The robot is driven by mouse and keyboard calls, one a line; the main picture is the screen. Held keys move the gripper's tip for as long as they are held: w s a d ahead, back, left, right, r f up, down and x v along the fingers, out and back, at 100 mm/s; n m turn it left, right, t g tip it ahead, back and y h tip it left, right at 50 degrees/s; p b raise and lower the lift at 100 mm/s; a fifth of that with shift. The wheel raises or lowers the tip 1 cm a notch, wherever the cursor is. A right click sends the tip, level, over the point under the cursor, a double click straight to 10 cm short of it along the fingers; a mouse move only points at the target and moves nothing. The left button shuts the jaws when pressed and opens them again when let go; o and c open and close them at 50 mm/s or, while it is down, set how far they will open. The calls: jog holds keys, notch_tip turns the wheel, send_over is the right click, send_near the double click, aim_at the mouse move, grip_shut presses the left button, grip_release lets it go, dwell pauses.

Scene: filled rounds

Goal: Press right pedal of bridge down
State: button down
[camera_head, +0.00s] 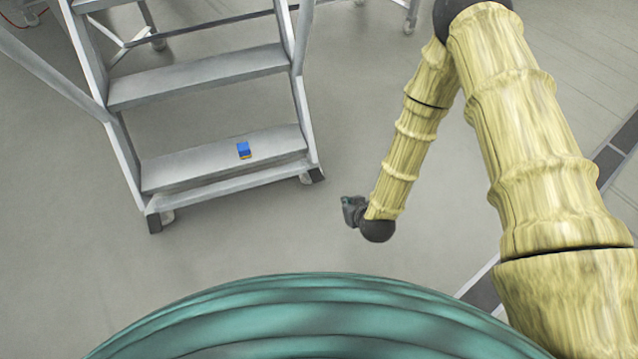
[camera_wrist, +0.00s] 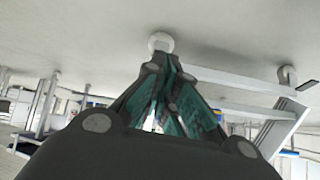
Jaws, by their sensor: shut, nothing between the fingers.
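The bridge (camera_head: 200,78) is a grey metal step unit at the upper left in the head view. Its lowest step carries a small blue and yellow block (camera_head: 243,150). My gripper (camera_head: 350,210) is small and dark in the head view, right of and nearer than that foot, apart from the bridge. In the wrist view my gripper (camera_wrist: 162,68) has its dark and teal fingers together, with nothing seen between them. Part of the bridge (camera_wrist: 240,108) shows upside down at right.
Bare grey floor (camera_head: 255,230) lies between my gripper and the bridge.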

aim_at(319, 179)
jog(key=w+a+f+n+t+y+b, duration=0.1)
jog(key=w+a+f+t+b, duration=0.2)
jog(key=w+a+f+b, duration=0.3)
jog(key=shift+w+t+b, duration=0.4)
jog(key=shift+w+b, duration=1.75)
jog(key=shift+w, duration=0.6)
jog(key=shift+b+x, duration=2.45)
jog(key=shift+x, duration=2.55)
jog(key=shift+s+f, duration=0.1)
